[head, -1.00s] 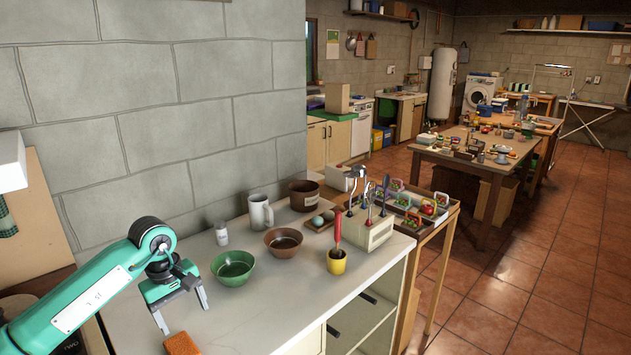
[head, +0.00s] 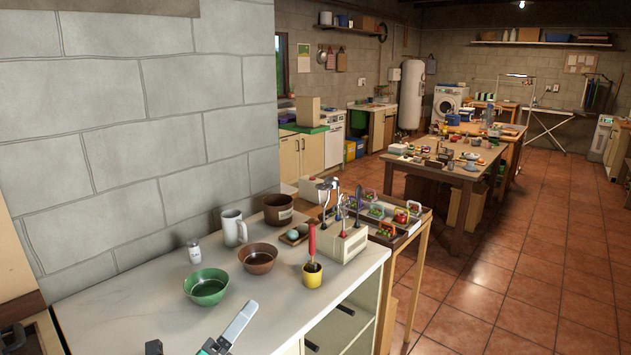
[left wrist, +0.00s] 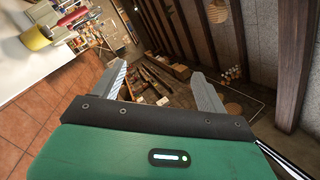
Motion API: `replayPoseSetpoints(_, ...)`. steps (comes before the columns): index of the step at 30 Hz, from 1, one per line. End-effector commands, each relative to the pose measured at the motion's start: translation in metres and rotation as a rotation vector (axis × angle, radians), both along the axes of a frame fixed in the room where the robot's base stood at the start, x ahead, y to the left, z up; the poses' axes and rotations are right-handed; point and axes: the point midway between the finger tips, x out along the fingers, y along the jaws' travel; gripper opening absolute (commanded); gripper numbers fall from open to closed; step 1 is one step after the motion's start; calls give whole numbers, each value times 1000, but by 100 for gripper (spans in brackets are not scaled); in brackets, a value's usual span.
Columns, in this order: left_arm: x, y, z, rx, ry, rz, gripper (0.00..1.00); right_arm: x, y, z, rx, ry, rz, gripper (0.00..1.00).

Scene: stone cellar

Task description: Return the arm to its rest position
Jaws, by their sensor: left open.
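My left gripper (head: 197,348) shows only in part at the bottom edge of the head view, in front of the counter. In the left wrist view its two fingers (left wrist: 158,85) stand wide apart with nothing between them. Beyond them that view shows the room tilted, with dark ceiling beams and the red tile floor. My left arm itself is mostly out of the head view. My right gripper is in neither view.
The white counter (head: 135,312) bears a green bowl (head: 206,290), a brown bowl (head: 258,260), a grey mug (head: 233,228), a white shaker (head: 194,252), a yellow cup (head: 312,276) and a utensil holder (head: 345,243). A stone wall (head: 150,130) rises behind. Tiled floor (head: 520,290) lies free at right.

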Motion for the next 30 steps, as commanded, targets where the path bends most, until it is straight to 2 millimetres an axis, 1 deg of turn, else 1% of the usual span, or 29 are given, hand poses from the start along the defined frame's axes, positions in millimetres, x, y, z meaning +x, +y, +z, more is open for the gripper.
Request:
replayPoseSetpoints(1,-1,13,-9,-116,99,45,75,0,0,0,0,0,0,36)
replayPoseSetpoints(2,-1,22,-15,-189,161,75,75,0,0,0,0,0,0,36)
replayPoseSetpoints(5,-5,50,-43,-425,370,176,75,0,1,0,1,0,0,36)
replayPoseSetpoints(6,-8,61,-57,-516,454,219,75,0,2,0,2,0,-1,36)
replayPoseSetpoints(8,-17,76,-80,-652,580,286,75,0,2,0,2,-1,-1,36)
replayPoseSetpoints(9,-24,85,-97,-742,663,330,75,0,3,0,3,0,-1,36)
replayPoseSetpoints(11,-39,96,-123,-871,789,404,75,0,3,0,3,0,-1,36)
replayPoseSetpoints(12,-51,102,-141,-955,871,455,75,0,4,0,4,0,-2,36)
replayPoseSetpoints(13,-61,107,-154,-1016,933,495,75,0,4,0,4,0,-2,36)
replayPoseSetpoints(14,-72,110,-167,-1077,994,535,75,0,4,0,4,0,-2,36)
replayPoseSetpoints(15,-88,113,-184,-1152,1074,591,75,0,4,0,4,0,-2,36)
replayPoseSetpoints(17,-113,116,-206,-1256,1183,672,75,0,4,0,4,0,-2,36)
replayPoseSetpoints(18,-129,116,-218,-1314,1248,723,75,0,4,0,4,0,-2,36)
replayPoseSetpoints(21,-166,115,-242,-1431,1386,842,75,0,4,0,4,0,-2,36)
replayPoseSetpoints(23,-186,114,-252,-1487,1455,905,75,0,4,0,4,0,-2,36)
replayPoseSetpoints(24,-200,112,-258,-1521,1498,947,75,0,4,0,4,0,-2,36)
replayPoseSetpoints(30,-262,103,-276,-1648,1682,1148,75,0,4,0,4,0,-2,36)
